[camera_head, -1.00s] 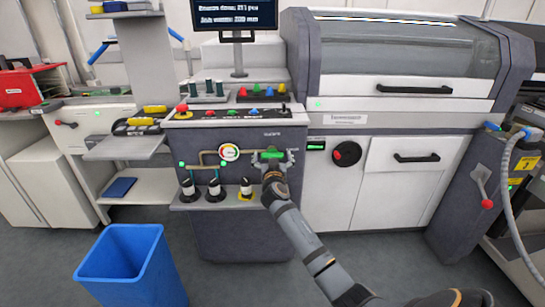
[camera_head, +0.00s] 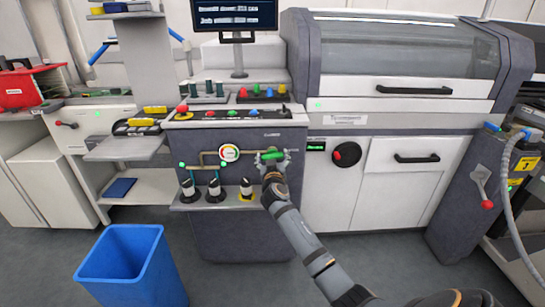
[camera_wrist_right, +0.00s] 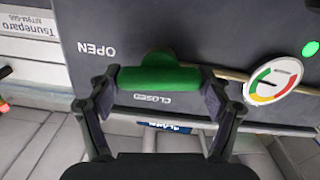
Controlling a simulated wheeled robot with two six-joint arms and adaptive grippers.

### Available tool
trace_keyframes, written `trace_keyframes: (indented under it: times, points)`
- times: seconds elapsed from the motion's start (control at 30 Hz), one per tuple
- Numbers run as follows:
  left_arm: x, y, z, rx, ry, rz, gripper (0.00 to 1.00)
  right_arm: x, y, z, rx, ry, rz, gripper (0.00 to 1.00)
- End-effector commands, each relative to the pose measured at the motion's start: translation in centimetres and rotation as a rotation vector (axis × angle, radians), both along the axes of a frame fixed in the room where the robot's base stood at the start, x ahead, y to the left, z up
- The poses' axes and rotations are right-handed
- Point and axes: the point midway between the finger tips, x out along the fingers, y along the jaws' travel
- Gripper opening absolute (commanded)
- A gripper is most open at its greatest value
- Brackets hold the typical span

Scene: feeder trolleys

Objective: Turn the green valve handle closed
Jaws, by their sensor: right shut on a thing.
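The green valve handle (camera_head: 272,156) is on the front of the grey control console, just right of a round gauge. It also shows in the right wrist view (camera_wrist_right: 160,76), lying crosswise between the fingers. My right gripper (camera_head: 273,165) is at the handle, with its two fingers (camera_wrist_right: 160,84) shut on the handle's two ends. A CLOSED label (camera_wrist_right: 152,99) lies beside the handle, and an OPEN label (camera_wrist_right: 97,49) is off to the left; both read upside down in the wrist view. My left gripper is not in view.
The round gauge (camera_head: 229,153) and its pipe are close left of the handle. Several black-and-white knobs (camera_head: 214,187) stand on the ledge below. A blue bin (camera_head: 133,268) is on the floor at lower left. A cabinet with a red knob (camera_head: 347,153) is at right.

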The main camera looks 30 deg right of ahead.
Motion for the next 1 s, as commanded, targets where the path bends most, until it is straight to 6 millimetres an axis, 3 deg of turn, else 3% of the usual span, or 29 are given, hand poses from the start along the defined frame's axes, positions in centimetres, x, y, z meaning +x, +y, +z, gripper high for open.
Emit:
trace_keyframes:
  times: [0.27,0.77,1.0]
  points:
    - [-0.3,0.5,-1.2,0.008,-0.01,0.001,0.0,0.0,0.1,0.0,-0.212,0.132,0.0,0.47]
    - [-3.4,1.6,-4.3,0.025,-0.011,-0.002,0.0,0.1,0.3,-0.1,-0.618,0.383,0.001,0.47]
    - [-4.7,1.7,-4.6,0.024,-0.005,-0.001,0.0,0.2,0.3,-0.2,-0.811,0.501,0.001,0.47]
